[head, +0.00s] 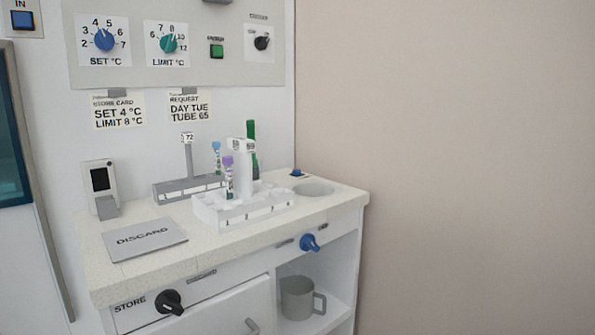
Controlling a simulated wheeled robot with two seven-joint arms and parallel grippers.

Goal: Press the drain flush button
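A small blue button (297,172) sits on a dark base on the countertop, at the back edge of a round grey basin (313,188) that looks like the drain. Any wording beside the button is too small to read. Nothing touches it, and the counter around it is clear on its right. Neither of my grippers is in the head view.
Left of the basin stand a white tube rack (245,211) with tubes, a green-necked bottle (253,150) and a grey rack (178,189). A DISCARD pad (145,240) lies at front left. A blue knob (310,243) projects from the counter's front, above a grey mug (300,298).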

